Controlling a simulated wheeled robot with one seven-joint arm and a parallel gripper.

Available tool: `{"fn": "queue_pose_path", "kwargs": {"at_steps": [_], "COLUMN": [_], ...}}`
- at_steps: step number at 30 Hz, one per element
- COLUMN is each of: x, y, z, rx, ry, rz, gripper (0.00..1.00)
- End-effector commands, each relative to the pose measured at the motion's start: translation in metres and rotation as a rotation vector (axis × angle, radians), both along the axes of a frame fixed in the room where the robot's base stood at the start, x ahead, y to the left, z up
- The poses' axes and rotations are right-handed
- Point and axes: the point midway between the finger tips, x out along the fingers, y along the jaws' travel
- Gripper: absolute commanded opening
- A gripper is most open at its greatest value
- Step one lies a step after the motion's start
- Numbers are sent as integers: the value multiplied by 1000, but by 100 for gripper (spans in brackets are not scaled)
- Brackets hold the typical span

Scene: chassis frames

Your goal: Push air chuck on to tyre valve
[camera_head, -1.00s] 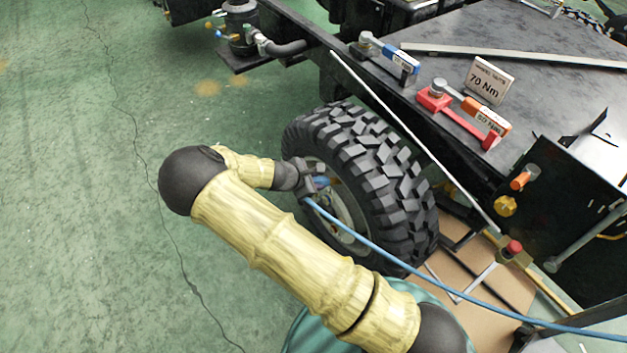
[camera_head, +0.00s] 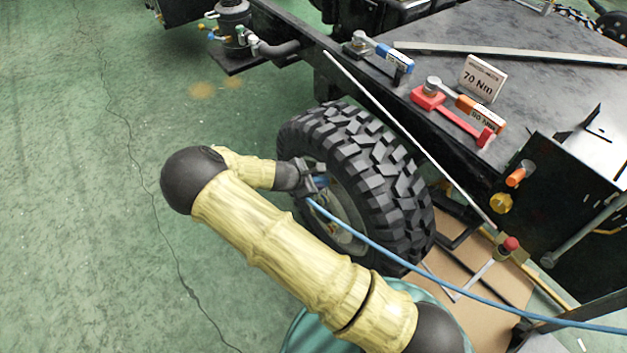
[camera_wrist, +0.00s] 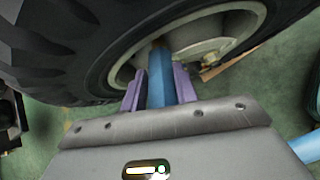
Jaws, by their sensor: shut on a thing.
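The tyre (camera_head: 375,180) stands upright on its wheel at the side of the chassis; its tread and rim (camera_wrist: 225,30) also fill the top of the wrist view. My gripper (camera_head: 318,180) is at the wheel's outer face. In the wrist view its purple fingers (camera_wrist: 160,88) are shut on the blue air chuck (camera_wrist: 161,70), which points at the wheel. The chuck's far end has a brownish tip near the rim. The valve is hidden, and I cannot tell whether the chuck touches it. A blue hose (camera_head: 420,265) runs from the gripper to the lower right.
A thin pale rod (camera_head: 400,130) slants past the tyre. The green floor (camera_head: 80,200) at the left is clear.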

Motion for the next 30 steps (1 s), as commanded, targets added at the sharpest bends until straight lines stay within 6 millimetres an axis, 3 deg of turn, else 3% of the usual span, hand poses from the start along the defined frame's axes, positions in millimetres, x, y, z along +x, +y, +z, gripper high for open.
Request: {"fn": "queue_pose_path", "kwargs": {"at_steps": [1, 2, 5, 6, 17, 30], "x": [1, 1, 1, 1, -1, -33], "y": [-1, -1, -1, -1, 2, 40], "z": [-1, 0, 0, 0, 3, 59], "rx": [0, 0, 0, 0, 1, 3], "ry": [-1, 0, -1, -1, 0, 0], "rz": [-1, 0, -1, -1, 0, 2], "gripper": [0, 33, 53, 55, 55, 55]}}
